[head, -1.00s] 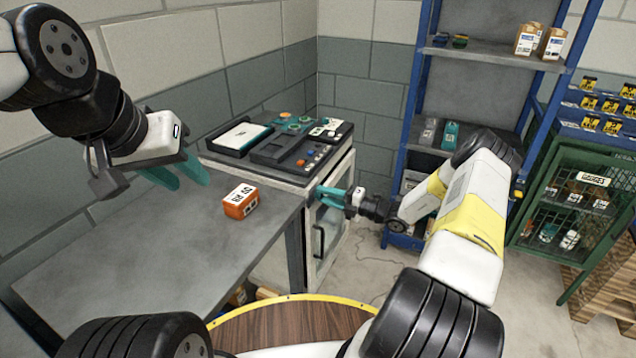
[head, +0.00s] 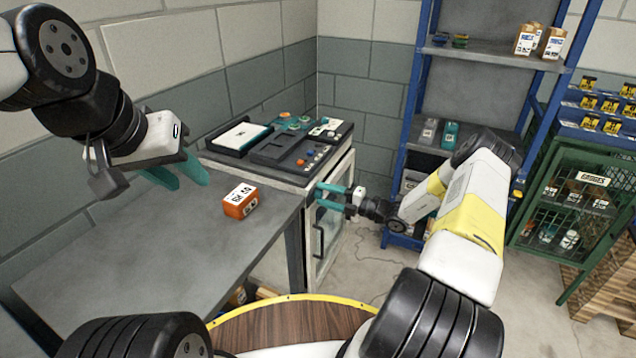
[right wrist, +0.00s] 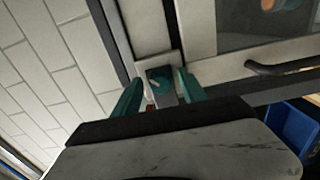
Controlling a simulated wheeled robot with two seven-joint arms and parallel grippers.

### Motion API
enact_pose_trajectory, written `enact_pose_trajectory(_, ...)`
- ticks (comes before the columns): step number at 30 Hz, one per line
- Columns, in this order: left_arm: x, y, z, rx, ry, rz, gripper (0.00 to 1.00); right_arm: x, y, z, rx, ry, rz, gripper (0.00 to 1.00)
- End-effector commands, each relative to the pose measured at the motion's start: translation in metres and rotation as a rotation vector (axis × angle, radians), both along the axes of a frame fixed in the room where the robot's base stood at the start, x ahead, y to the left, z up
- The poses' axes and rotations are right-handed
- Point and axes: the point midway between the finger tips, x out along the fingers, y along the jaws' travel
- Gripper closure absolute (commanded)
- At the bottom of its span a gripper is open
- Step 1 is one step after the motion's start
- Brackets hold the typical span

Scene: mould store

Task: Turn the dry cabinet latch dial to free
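The dry cabinet (head: 272,200) stands beyond the grey table, its glazed door (head: 335,214) facing right with a dark handle. The latch dial (right wrist: 160,84) shows in the right wrist view as a small grey block with a teal marking, at the door frame's edge. My right gripper (head: 322,195) is at the door's upper part. In the right wrist view its teal fingers (right wrist: 160,95) stand apart on either side of the dial, seemingly without touching it. The dial is not discernible in the head view. My left gripper (head: 182,173) is open and empty above the table.
An orange labelled box (head: 240,201) sits on the grey table (head: 150,250). Devices with buttons (head: 290,150) lie on the cabinet's top. A blue shelf rack (head: 412,110) and a green mesh cabinet (head: 575,205) stand to the right.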

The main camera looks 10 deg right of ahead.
Motion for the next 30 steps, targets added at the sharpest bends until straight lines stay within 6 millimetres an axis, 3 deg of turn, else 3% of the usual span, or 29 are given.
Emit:
enact_pose_trajectory(8,0.0,0.0,0.0,0.0,0.0,0.0,0.64,-0.003,-0.005,0.0,0.0,-0.001,0.001,0.5)
enact_pose_trajectory(21,0.0,0.0,0.0,0.0,0.0,0.0,0.64,-0.04,-0.059,0.0,-0.001,0.001,0.0,0.5)
enact_pose_trajectory(30,0.0,0.0,0.0,0.0,0.0,0.0,0.64,-0.044,-0.065,0.0,0.001,0.001,0.001,0.5)
